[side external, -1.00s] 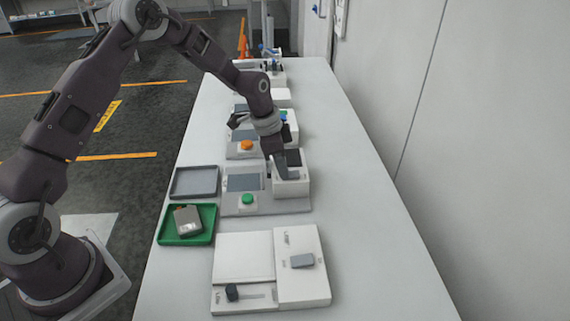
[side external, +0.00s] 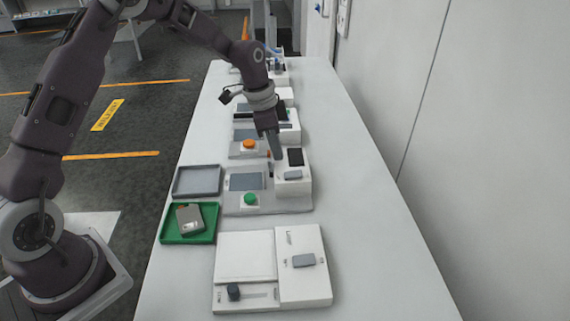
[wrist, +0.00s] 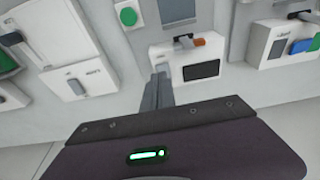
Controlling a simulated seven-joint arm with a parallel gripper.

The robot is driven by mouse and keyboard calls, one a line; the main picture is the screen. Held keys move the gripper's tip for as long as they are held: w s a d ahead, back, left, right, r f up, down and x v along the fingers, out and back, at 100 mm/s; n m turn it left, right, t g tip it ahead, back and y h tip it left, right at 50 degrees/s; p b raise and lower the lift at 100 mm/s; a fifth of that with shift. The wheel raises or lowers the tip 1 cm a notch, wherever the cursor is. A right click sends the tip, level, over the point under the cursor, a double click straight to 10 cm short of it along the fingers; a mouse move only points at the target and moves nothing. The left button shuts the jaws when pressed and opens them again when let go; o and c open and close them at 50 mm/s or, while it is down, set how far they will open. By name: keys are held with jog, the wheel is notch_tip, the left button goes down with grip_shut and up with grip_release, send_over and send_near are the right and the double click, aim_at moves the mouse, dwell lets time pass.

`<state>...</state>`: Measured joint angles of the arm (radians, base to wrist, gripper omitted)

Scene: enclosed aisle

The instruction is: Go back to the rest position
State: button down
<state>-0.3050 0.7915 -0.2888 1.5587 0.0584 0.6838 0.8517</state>
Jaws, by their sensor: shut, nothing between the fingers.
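My gripper (side external: 275,146) is shut and empty. In the side external view it points down just above and behind the station with the green button (side external: 249,199), close to that station's white box (side external: 292,181). In the wrist view the gripper's fingers (wrist: 157,90) are together in front of the white box (wrist: 192,58), which has a dark screen and a grey switch. From these views I cannot tell whether the fingers touch the box.
A green tray (side external: 209,234) holds a grey device (side external: 189,219). A grey tray (side external: 197,192) lies behind it. A white panel with a slider and switch (side external: 246,257) is in front. An orange-button station (side external: 249,145) stands farther back. The table's right side is bare, beside a wall (side external: 480,150).

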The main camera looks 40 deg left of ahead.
jog(key=s+r+n+t+y, duration=0.2)
jog(key=s+r+n, duration=0.1)
jog(key=s+r, duration=1.4)
jog(key=s+d+r+n+t, duration=0.1)
jog(key=s+n, duration=0.2)
jog(key=s, duration=0.5)
jog(key=s+d+r+n+t, duration=0.1)
jog(key=s+n, duration=0.2)
jog(key=s, duration=0.5)
jog(key=shift+s+d, duration=0.25)
jog(key=shift+s, duration=0.05)
